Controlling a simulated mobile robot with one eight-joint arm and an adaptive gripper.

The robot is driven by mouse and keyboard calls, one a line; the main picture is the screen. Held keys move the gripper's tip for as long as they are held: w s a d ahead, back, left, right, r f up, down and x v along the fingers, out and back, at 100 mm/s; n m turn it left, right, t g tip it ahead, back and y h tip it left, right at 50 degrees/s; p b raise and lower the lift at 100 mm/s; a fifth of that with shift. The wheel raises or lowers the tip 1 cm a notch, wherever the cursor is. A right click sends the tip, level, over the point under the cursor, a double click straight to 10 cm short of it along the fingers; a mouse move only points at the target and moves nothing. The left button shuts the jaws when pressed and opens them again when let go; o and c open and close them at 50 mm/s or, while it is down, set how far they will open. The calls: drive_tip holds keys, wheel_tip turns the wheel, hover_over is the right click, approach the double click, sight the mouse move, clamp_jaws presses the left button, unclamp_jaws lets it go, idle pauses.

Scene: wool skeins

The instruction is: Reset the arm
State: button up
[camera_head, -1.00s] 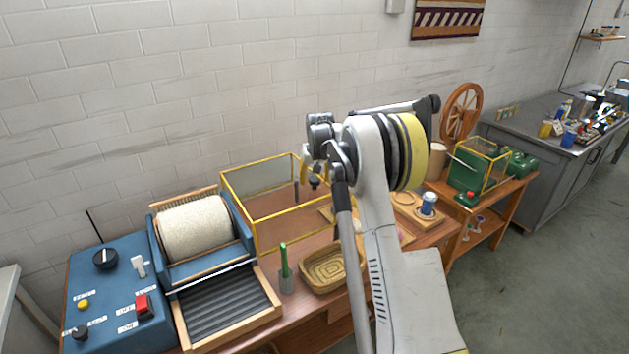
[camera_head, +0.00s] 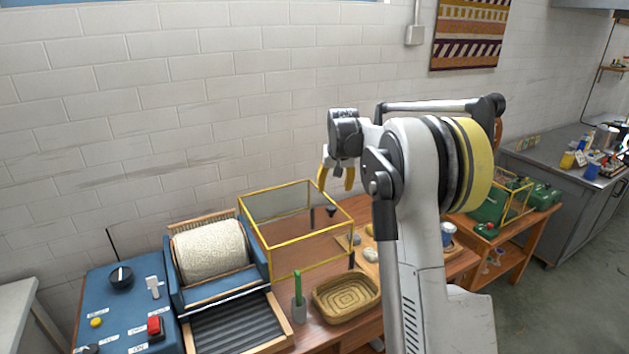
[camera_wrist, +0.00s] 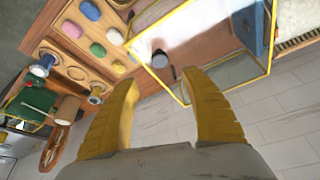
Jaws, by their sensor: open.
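My gripper (camera_head: 337,178) has yellow fingers and hangs in the air in the head view, above the yellow-framed glass box (camera_head: 262,247). Its fingers are apart with nothing between them. In the wrist view the two ridged fingers of my gripper (camera_wrist: 160,100) stand wide apart and empty. Beyond the fingertips are the glass box and a wooden tray (camera_wrist: 75,68) with several coloured skeins. My arm hides part of the bench behind it in the head view.
The blue carding machine (camera_head: 165,290) with its woolly drum stands at the left. A woven basket (camera_head: 347,297) and a green-handled tool (camera_head: 298,288) in a cup stand in front of the glass box. A green machine (camera_head: 488,208) is on the right.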

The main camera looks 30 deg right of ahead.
drive_tip(key=s+a+r+n+t+b, duration=0.1)
drive_tip(key=s+a+r+b, duration=0.15)
drive_tip(key=s+a, duration=0.65)
drive_tip(key=s+a+r+n+t+b, duration=0.1)
drive_tip(key=s+a+r+b, duration=0.15)
drive_tip(key=s+a, duration=0.65)
drive_tip(key=s+a+f+n+b, duration=0.1)
drive_tip(key=s+a+f, duration=0.2)
drive_tip(key=s, duration=0.3)
drive_tip(key=s+a+f+y+b, duration=0.1)
drive_tip(key=s+a+f, duration=0.3)
drive_tip(key=s, duration=0.3)
drive_tip(key=s+a+f+n+t+b, duration=0.1)
drive_tip(key=s+a+f+b, duration=0.1)
drive_tip(key=s+f, duration=0.3)
drive_tip(key=shift+s+a+n+y, duration=0.3)
drive_tip(key=shift+s+a, duration=0.35)
drive_tip(key=shift+s, duration=0.2)
